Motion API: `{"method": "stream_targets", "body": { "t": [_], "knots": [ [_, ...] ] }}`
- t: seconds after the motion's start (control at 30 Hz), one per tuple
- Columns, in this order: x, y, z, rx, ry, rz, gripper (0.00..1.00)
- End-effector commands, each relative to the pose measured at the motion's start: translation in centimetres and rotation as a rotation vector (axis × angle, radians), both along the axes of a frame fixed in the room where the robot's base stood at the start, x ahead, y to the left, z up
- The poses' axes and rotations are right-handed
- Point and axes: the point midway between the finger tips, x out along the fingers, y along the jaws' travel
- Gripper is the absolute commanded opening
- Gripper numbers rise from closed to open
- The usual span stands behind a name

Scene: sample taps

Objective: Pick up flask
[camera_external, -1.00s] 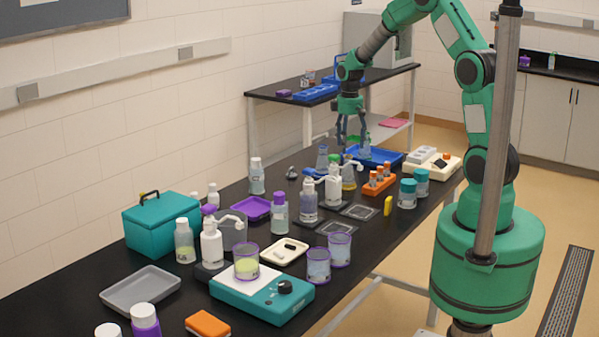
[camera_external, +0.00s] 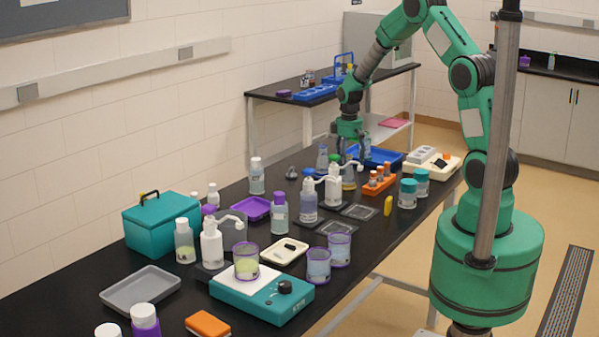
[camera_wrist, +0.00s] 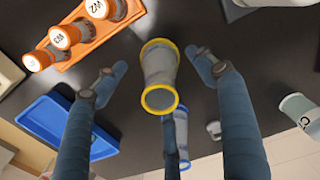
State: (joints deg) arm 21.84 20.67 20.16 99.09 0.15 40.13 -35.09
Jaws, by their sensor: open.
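A flask (camera_wrist: 160,72) with yellow rims and a narrowed middle sits between my fingers in the wrist view, with a visible gap on each side. In the external view my gripper (camera_external: 350,150) points down low over the far part of the black bench.
An orange rack (camera_wrist: 85,38) with labelled vials stands close to the left, and a blue tray (camera_wrist: 45,118) lies beyond it. A blue-rimmed vessel (camera_wrist: 182,130) stands close behind the flask. Dispenser bottles (camera_external: 333,187) crowd the near side.

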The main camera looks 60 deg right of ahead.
Motion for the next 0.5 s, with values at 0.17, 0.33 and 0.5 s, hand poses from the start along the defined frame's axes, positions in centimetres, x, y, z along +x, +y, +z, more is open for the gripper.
{"method": "stream_targets", "body": {
  "t": [0.17, 0.33, 0.5],
  "knots": [
    [0.0, 0.0, 0.0, 0.0, 0.0, 0.0, 0.7],
    [0.0, 0.0, -0.7, 0.001, 0.001, 0.0, 0.7],
    [-0.1, 0.0, -2.6, 0.001, 0.002, 0.0, 0.7]
  ]
}}
